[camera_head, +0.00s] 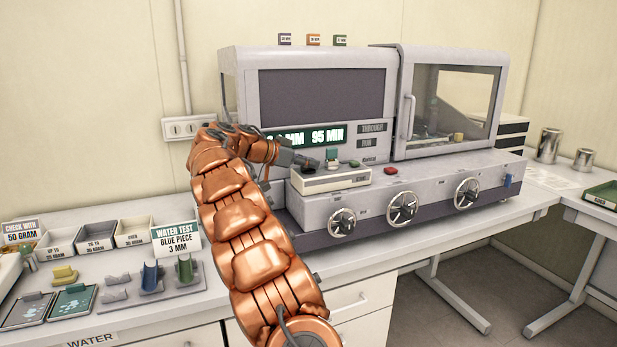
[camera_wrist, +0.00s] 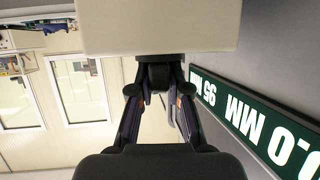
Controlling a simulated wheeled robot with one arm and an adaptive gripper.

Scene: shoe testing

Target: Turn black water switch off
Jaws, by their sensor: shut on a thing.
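My gripper (camera_head: 306,163) reaches in from the left to the small white box on the front ledge of the machine. In the wrist view, its two fingers (camera_wrist: 160,92) close in on a dark piece, which looks like the black water switch (camera_wrist: 158,72). This piece sits against a pale block (camera_wrist: 160,28), which fills the top of that view. The fingertips are shut on it. In the head view the switch is hard to make out behind my fingers, and its on or off position cannot be told.
The grey machine (camera_head: 230,75) has a green display (camera_head: 328,135) reading 95 MIN. The white box (camera_head: 335,182) carries a green-grey block. Trays and a water test sign (camera_head: 176,241) stand at left.

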